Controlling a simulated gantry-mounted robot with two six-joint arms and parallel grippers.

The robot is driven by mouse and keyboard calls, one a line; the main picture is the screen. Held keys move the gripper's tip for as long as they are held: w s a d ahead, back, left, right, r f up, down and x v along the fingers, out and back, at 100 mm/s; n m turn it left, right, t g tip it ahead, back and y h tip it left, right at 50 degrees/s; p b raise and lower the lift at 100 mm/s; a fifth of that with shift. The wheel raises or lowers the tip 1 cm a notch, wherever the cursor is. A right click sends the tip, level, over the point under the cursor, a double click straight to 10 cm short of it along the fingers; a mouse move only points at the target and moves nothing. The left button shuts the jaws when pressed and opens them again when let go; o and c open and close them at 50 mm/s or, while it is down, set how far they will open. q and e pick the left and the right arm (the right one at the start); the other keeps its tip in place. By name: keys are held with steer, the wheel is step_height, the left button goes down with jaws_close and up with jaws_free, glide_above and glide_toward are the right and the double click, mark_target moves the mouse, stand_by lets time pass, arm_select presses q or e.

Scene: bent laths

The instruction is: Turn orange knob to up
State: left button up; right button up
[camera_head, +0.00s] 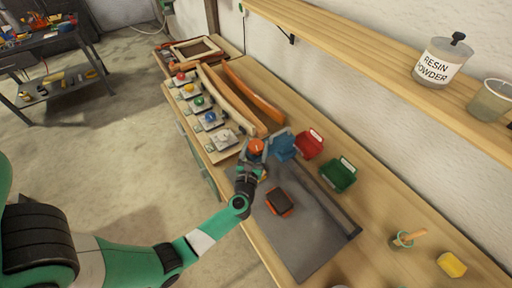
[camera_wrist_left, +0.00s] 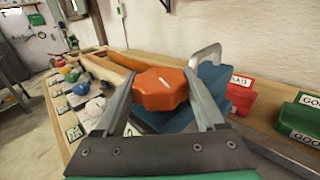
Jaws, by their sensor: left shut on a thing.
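The orange knob (camera_head: 256,146) is at the near end of a row of coloured knobs on the bench. It has a lobed rim and a short white mark on its top. In the left wrist view the knob (camera_wrist_left: 160,89) sits between my two fingers, and its white mark slants. My left gripper (camera_head: 255,156) is shut on it, with a finger on each side. The plate and scale under the orange knob are hidden by the gripper. My right gripper is in neither view.
Red (camera_head: 181,76), yellow (camera_head: 188,88), green (camera_head: 199,101), blue (camera_head: 210,117) and white (camera_head: 223,134) knobs stand in line beyond. Curved wooden laths (camera_head: 253,94) lie alongside. Blue (camera_head: 283,146), red (camera_head: 309,145) and green (camera_head: 338,175) bins stand close by. A shelf (camera_head: 370,42) overhangs the bench.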

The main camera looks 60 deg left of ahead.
arm_select(q)
steer(key=n+g+b, duration=0.1)
steer(key=n+g+y+b, duration=0.2)
steer(key=g, duration=0.1)
steer(key=shift+f, duration=0.25)
steer(key=shift+r+n+g+y+b, duration=0.2)
steer(key=shift+n+g+y+b, duration=0.3)
steer(key=shift+n+g+b, duration=0.55)
steer(key=shift+g, duration=0.35)
steer(key=o, duration=1.3)
steer(key=shift+o, duration=0.2)
steer(key=shift+d, duration=0.1)
steer(key=v, duration=1.1)
steer(key=shift+d, duration=0.2)
